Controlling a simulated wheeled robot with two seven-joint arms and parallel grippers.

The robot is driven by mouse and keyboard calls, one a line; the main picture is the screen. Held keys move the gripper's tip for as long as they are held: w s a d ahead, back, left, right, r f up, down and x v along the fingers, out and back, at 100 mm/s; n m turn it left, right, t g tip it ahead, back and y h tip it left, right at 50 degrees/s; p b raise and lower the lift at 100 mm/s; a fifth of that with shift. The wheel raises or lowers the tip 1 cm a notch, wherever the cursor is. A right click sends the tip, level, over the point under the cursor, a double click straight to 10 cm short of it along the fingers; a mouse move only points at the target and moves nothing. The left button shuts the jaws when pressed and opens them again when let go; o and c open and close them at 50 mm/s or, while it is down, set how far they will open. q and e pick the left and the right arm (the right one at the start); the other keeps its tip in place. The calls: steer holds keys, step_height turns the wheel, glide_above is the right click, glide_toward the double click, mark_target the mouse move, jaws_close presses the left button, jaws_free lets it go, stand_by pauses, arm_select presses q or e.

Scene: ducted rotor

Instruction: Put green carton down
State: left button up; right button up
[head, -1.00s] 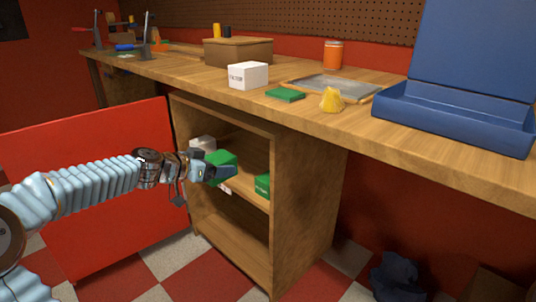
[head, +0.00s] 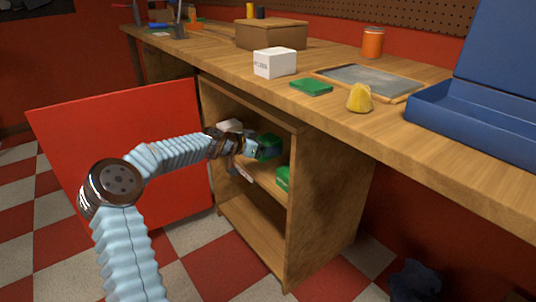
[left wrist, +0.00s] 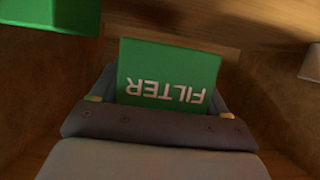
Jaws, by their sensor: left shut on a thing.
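The green carton (left wrist: 168,72), marked FILTER, is held between the fingers of my left gripper (left wrist: 160,100) in the left wrist view. The head view shows the green carton (head: 268,147) inside the open cabinet (head: 335,205), at the level of its upper shelf. My left gripper (head: 252,150) is shut on it. I cannot tell whether the carton touches the shelf (head: 265,187). My right gripper is in neither view.
Another green box (head: 283,178) stands on the shelf at the right, and a white box (head: 230,126) at the left. The open red door (head: 120,150) is left of the cabinet. A white carton (head: 274,63) and a flat green box (head: 311,87) lie on the workbench (head: 440,160).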

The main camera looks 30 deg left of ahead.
mark_target(268, 165)
arm_select(q)
steer(key=shift+w+a+f, duration=0.25)
steer(key=shift+w+f, duration=0.65)
steer(key=shift+f, duration=0.2)
step_height(268, 165, down, 4)
steer(key=shift+w+r, duration=0.15)
steer(key=shift+r, duration=0.1)
